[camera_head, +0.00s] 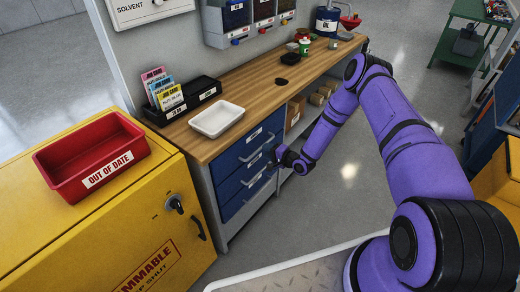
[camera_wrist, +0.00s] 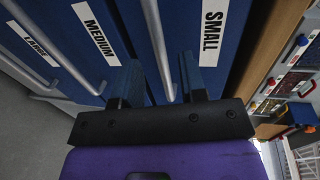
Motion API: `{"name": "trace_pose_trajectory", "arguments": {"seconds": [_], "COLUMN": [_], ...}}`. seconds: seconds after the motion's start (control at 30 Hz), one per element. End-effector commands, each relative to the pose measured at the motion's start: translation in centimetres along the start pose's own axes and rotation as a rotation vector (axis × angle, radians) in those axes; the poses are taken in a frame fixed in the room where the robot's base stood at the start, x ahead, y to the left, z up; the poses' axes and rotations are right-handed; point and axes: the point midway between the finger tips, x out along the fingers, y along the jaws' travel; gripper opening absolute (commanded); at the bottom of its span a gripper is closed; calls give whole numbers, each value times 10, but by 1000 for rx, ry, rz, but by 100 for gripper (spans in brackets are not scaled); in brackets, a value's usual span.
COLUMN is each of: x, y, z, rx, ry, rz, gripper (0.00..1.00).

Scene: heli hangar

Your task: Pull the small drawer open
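The blue drawer unit (camera_head: 232,170) stands under the wooden worktop, its drawers appearing shut. In the wrist view, turned sideways, the SMALL label (camera_wrist: 211,30) marks the top drawer, the small drawer (camera_wrist: 180,20). Its grey bar handle (camera_wrist: 156,45) runs between my two fingertips. My gripper (camera_wrist: 158,78) is open, a finger on each side of the bar; I cannot tell whether either touches it. The MEDIUM label (camera_wrist: 95,30) and LARGE label (camera_wrist: 35,45) mark the lower drawers. In the head view my gripper (camera_head: 273,162) is at the drawer fronts, its fingers too small to judge.
The wooden worktop (camera_head: 262,92) overhangs the drawers and carries a white tray (camera_head: 217,118). A yellow cabinet (camera_head: 110,225) with a red bin (camera_head: 90,160) stands at left. Open shelves (camera_head: 312,108) lie right of the drawers. Floor (camera_head: 270,235) in front is clear.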

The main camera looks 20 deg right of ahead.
Motion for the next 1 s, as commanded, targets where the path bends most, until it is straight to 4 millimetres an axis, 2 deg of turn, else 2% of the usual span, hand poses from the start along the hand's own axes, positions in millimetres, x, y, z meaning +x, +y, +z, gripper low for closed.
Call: {"name": "trace_pose_trajectory", "arguments": {"seconds": [0.1, 0.3, 0.7, 0.87, 1.0], "x": [20, 40, 46, 46, 46], "y": [0, 0, 0, 0, 0], "z": [1, 0, 0, 0, 0], "rx": [-2, -1, 0, 0, 0], "ry": [-1, 0, 1, 1, 1], "rz": [0, 0, 1, 1, 2], "gripper": [39, 39, 39, 2, 0]}}
